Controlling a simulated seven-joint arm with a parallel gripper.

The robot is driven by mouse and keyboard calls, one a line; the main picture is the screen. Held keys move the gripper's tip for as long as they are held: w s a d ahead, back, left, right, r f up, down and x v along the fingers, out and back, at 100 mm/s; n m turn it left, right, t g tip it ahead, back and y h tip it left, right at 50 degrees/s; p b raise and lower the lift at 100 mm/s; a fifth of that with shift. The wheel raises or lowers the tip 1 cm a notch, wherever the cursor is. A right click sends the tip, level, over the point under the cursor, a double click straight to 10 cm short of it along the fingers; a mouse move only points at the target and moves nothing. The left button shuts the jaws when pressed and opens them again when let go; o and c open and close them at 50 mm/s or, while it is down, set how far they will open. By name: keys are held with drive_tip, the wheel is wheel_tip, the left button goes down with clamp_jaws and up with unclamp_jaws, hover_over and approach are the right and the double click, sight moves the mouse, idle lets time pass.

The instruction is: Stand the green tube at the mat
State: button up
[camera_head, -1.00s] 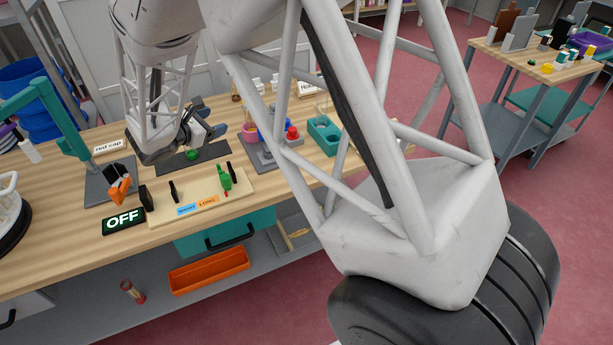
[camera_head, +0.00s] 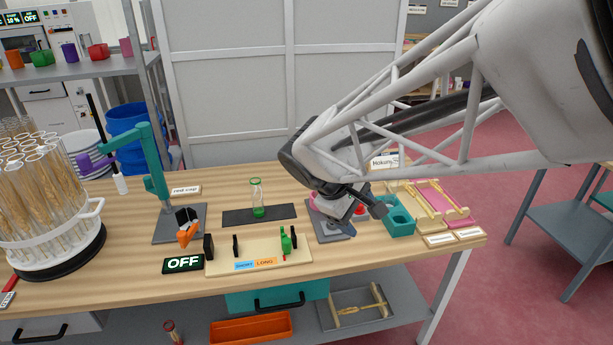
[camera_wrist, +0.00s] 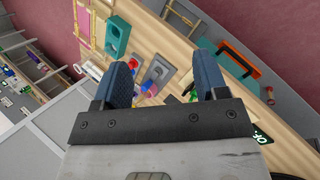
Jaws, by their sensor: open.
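The green tube (camera_head: 258,199), clear glass with green at its lower part, stands upright on the dark grey mat (camera_head: 288,211). My gripper (camera_head: 368,207) is to the right of the mat, above the grey stand area, clear of the tube. In the wrist view the two blue-grey fingers of my gripper (camera_wrist: 165,75) are spread apart with nothing held between them. I cannot make out the tube clearly in the wrist view.
A beige board (camera_head: 262,254) with black posts and a green piece lies in front of the mat. A teal stand (camera_head: 158,188) is at left, beside a rack of wheat tubes (camera_head: 45,205). A teal block (camera_head: 400,222) is at right.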

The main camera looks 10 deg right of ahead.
drive_tip(key=s+a+r+m+t+y, duration=0.1)
drive_tip(key=s+m+y, duration=0.5)
drive_tip(key=s, duration=0.8)
drive_tip(key=shift+s+a+r+m+t, duration=0.4)
drive_tip(key=shift+a+r+m, duration=0.2)
drive_tip(key=shift+a, duration=0.15)
